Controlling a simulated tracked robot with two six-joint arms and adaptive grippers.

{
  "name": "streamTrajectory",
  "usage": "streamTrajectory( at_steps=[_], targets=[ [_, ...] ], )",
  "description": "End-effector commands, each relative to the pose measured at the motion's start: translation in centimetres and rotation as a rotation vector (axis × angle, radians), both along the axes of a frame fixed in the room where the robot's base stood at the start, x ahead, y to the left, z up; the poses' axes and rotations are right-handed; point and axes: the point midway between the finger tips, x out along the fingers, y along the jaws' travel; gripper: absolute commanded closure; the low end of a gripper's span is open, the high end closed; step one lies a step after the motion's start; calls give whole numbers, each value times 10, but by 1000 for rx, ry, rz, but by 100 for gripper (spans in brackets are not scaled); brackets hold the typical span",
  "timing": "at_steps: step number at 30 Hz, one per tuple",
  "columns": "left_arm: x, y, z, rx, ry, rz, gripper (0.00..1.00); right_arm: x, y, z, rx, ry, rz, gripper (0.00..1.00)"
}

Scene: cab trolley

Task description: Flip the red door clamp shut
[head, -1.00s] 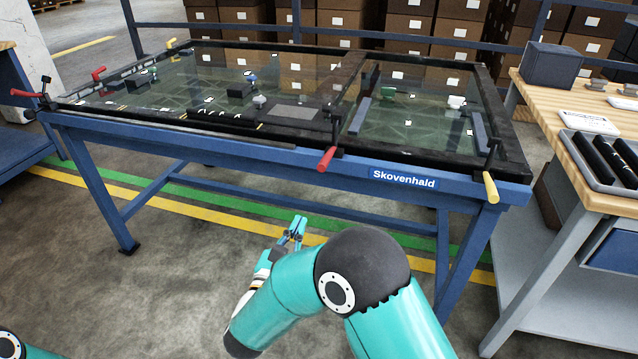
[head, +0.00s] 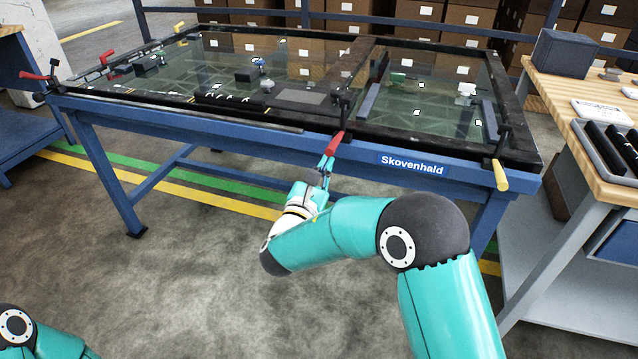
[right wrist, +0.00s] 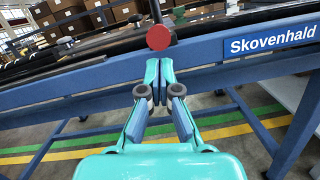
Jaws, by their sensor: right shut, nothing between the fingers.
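A clamp with a red handle (head: 335,144) sits at the middle of the table's front edge, its handle sticking out and down towards me. In the right wrist view its round red end (right wrist: 158,37) shows straight ahead, on a dark stem. My right gripper (head: 327,163) is shut and empty, its fingertips just below the red handle. In the right wrist view the closed fingertips (right wrist: 159,66) lie just under the red end; I cannot tell whether they touch. My left gripper is out of view.
The clamp is on a blue table (head: 230,128) holding a dark-framed glazed door (head: 440,133). A yellow-handled clamp (head: 500,175) is at the front right corner. Other red handles (head: 34,75) are at the left end. A wooden bench (head: 555,100) stands right.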

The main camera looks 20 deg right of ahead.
Motion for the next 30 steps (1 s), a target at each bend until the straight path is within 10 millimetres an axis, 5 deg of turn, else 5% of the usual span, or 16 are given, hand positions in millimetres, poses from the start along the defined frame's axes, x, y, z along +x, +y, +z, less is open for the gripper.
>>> streamTrajectory(
  at_steps=[30],
  targets=[
    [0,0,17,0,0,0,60,-2,-3,19,36,56,-3,100]
  ],
)
